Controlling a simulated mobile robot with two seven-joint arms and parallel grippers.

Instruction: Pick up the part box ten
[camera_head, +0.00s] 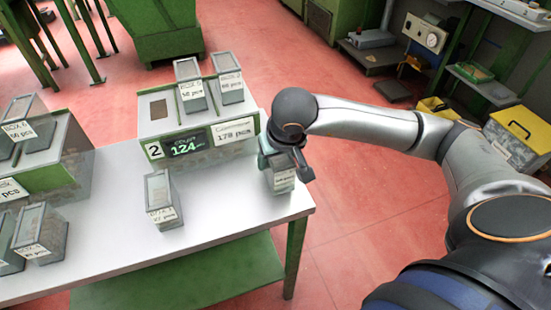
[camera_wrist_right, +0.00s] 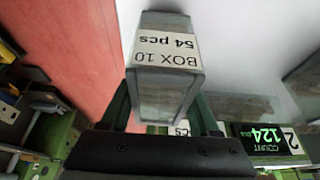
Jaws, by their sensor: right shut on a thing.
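Part box ten (camera_head: 283,181) is a small grey box with a white label, at the right end of the white table in the head view. In the right wrist view, box ten (camera_wrist_right: 165,85) shows its label, "BOX 10 54 pcs", upside down. My right gripper (camera_head: 283,160) comes down from above and is shut on this box, with a finger on each side. I cannot tell whether the box touches the table or hangs just above it. My left gripper is not in view.
The white table (camera_head: 240,205) has bare room in front of the counting scale (camera_head: 205,105), which reads 124. Another box (camera_head: 162,205) stands left of box ten. Two boxes (camera_head: 190,92) sit on the scale, and several more stand at the left.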

